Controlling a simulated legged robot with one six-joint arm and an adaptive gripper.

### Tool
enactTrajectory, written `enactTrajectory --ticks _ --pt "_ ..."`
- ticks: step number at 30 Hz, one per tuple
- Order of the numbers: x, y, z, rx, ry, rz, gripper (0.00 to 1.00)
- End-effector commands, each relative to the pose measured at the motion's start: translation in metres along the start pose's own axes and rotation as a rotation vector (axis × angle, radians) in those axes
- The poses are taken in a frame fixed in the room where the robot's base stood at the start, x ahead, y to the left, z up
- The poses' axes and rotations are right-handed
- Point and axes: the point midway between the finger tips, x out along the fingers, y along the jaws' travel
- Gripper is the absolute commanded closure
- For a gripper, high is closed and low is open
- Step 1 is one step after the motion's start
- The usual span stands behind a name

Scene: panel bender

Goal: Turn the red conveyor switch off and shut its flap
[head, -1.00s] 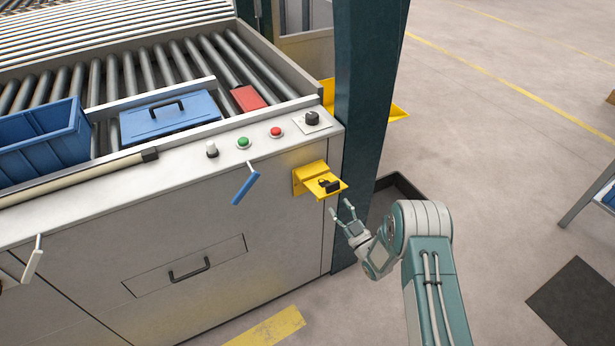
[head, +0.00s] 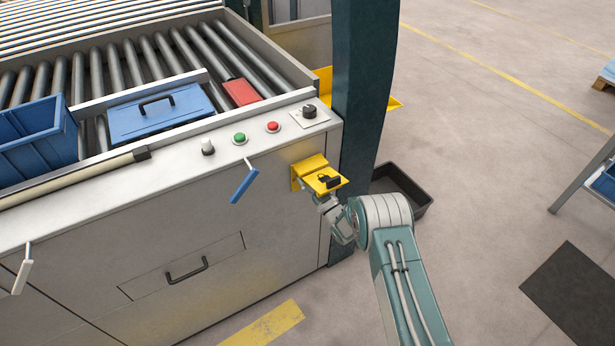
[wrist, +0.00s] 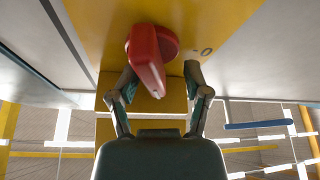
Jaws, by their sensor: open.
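The yellow switch housing (head: 306,170) is on the machine's front near its right corner. Its yellow flap (head: 340,181) sticks out like a shelf, with a black fitting on top. The red switch is hidden in the head view. In the wrist view the red switch (wrist: 147,60) shows on a yellow face, its bar pointing down and slightly right. A "0" mark is to its right. My gripper (head: 319,199) is just below the flap. In the wrist view my gripper (wrist: 156,80) is open, one finger on each side of the bar's lower end; contact cannot be told.
A green button (head: 240,138), a red button (head: 273,127) and a black knob (head: 310,111) are on the ledge above. A blue lever (head: 244,184) juts out left of the housing. A dark post (head: 360,100) stands close on the right, with a black tray (head: 408,187) behind.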

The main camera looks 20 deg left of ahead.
Motion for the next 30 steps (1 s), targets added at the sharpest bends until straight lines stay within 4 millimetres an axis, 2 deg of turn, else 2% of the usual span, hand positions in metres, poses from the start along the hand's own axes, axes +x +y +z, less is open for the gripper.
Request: enactTrajectory --ticks 8,9,11,12,30 --pt "0.0035 -0.0003 -0.0001 0.002 -0.004 -0.003 0.46" --pt "0.0038 -0.0007 0.0001 0.002 -0.004 -0.003 0.54" --pt "0.0042 -0.0016 0.0005 0.001 -0.005 -0.004 0.81" --pt "0.0043 -0.0018 0.0007 0.001 -0.005 -0.004 0.99" --pt "0.0066 -0.001 0.0003 -0.064 -0.005 -0.028 1.0"
